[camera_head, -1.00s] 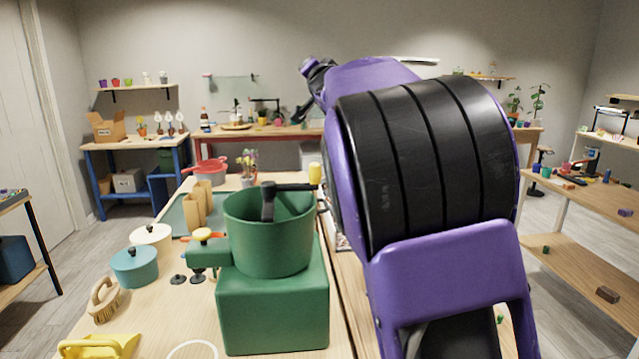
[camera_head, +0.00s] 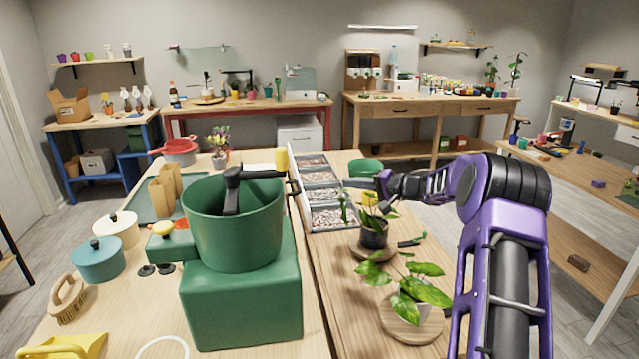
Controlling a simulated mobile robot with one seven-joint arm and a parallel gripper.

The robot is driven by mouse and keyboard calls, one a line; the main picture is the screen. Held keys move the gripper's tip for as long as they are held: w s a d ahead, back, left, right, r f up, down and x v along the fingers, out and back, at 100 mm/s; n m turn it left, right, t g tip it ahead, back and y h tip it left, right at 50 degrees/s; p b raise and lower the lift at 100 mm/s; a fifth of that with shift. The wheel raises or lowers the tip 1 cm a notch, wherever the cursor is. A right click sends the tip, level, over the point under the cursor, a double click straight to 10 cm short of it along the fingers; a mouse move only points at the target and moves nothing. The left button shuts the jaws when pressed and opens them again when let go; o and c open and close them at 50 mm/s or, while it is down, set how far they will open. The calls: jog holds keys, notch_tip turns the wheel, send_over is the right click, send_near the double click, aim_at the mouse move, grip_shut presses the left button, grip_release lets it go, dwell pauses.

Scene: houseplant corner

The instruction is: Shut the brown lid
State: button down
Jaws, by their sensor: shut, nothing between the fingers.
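No brown lid can be made out with certainty. An upright brown panel (camera_head: 363,60) stands on the back wooden table, but I cannot tell whether it is a lid. A long compartmented tray (camera_head: 297,201) with pale walls lies open on the near bench, with gravel-like fill in its sections. My gripper (camera_head: 372,181) is at the far end of my purple arm, small and partly hidden. It looks shut and empty, above the bench between the tray and the plants.
A potted plant (camera_head: 373,236) and a leafy plant (camera_head: 412,288) stand on wooden saucers below my arm. A green pot (camera_head: 367,167) is behind my gripper. A large green bucket (camera_head: 235,225) on a green block stands left. Bare bench top (camera_head: 345,300) lies between.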

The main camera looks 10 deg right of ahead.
jog(key=s+a+b+x, duration=0.1)
jog(key=s+a+x, duration=0.1)
jog(key=x, duration=1)
jog(key=shift+w+a+f+b, duration=0.2)
jog(key=shift+w+f+b, duration=0.05)
jog(key=shift+f+b, duration=0.1)
